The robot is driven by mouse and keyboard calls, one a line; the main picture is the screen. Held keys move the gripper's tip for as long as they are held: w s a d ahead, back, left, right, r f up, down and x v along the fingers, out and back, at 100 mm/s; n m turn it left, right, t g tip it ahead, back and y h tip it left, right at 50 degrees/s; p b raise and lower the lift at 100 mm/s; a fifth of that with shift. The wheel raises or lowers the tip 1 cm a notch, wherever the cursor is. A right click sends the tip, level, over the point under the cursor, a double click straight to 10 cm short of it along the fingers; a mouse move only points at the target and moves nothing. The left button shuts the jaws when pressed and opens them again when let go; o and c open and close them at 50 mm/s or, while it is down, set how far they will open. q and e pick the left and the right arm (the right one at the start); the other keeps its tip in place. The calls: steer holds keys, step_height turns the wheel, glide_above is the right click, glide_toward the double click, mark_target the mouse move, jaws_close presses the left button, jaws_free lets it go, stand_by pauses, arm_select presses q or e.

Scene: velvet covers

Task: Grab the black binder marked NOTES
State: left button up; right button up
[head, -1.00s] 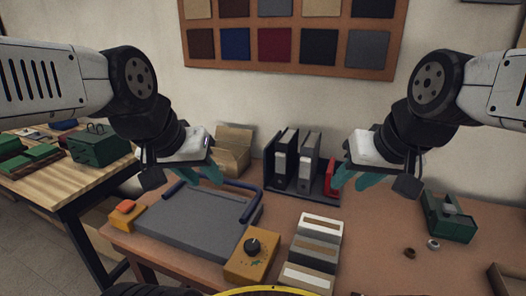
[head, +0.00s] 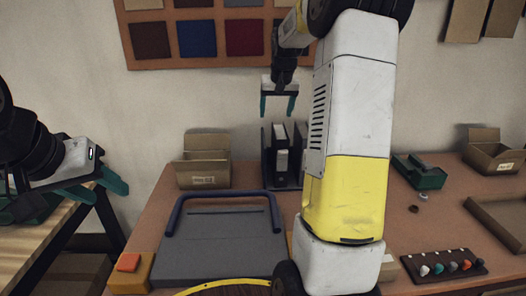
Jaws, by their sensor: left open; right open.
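A black binder (head: 281,146) with a pale spine label stands upright in a dark rack (head: 268,178) at the back of the workbench. The label is too small to read. A second binder (head: 300,142) stands just right of it, partly hidden by my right arm. My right gripper (head: 277,106) points down, open and empty, with its teal fingers apart just above the tops of the binders. It does not appear to touch them. My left gripper (head: 104,188) is open and empty at the far left, away from the rack.
An open cardboard box (head: 203,166) stands left of the rack. A grey press board with a blue handle (head: 225,240) lies in front. My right arm hides the bench middle.

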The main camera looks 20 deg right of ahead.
mark_target(280, 130)
steer(key=shift+g+h, duration=0.3)
steer(key=w+d+f, duration=0.1)
steer(key=w+f, duration=0.1)
steer(key=w+d+f, duration=0.2)
steer(key=f, duration=0.1)
steer(key=w+d+f, duration=0.2)
steer(key=shift+f, duration=0.2)
steer(key=shift+w+x, duration=0.2)
steer(key=shift+x, duration=2.55)
steer(key=shift+a, duration=0.2)
steer(key=shift+f, duration=0.2)
steer(key=shift+m, duration=0.3)
jaws_close()
